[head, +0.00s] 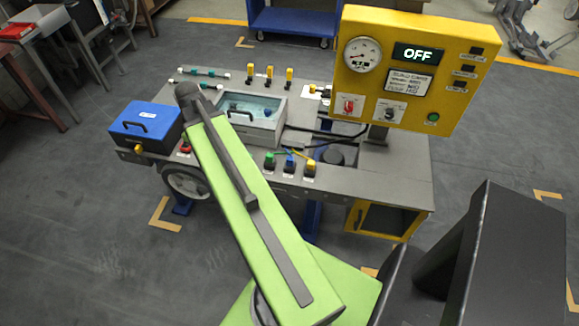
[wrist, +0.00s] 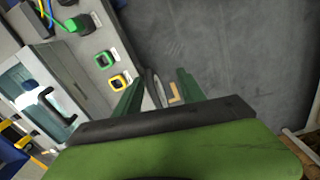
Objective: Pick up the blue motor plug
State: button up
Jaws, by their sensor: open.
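A blue plug (head: 290,163) stands at the front edge of the grey bench in the head view, between a green plug (head: 270,160) and a yellow plug (head: 310,168). I take it for the blue motor plug; it is not clearly seen in the wrist view. My gripper (wrist: 160,82) is open and empty in the wrist view, its dark green fingers apart over the floor beside the bench edge. A green-framed socket (wrist: 106,60) and a yellow-framed socket (wrist: 118,83) lie left of the fingers. My gripper is hidden in the head view.
A grey clear-lidded box (head: 278,137) sits on the bench, with a blue case (head: 146,122) at its left. A yellow panel (head: 460,65) reading OFF rises at the right. Several yellow-topped plugs stand behind the box. Black cables cross the bench. Floor is open in front.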

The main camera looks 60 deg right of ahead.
jog(key=s+d, duration=0.4)
jog(key=d, duration=0.3)
jog(key=s+d, duration=0.4)
jog(key=d, duration=0.4)
jog(key=n, duration=0.2)
send_near(291, 159)
jog(key=f+b, duration=0.1)
jog(key=b, duration=0.3)
jog(key=f+b, duration=0.2)
jog(key=b, duration=0.2)
jog(key=f+b, duration=0.2)
jog(key=b, duration=0.2)
jog(key=shift+w+f+b, duration=0.15)
jog(key=shift+w+b, duration=0.15)
jog(key=shift+w, duration=0.05)
jog(key=f+b, duration=0.5)
jog(key=shift+s+d+f, duration=0.1)
jog(key=shift+s+f, duration=0.05)
jog(key=shift+s, duration=0.15)
jog(key=shift+r, duration=0.2)
grip_shut()
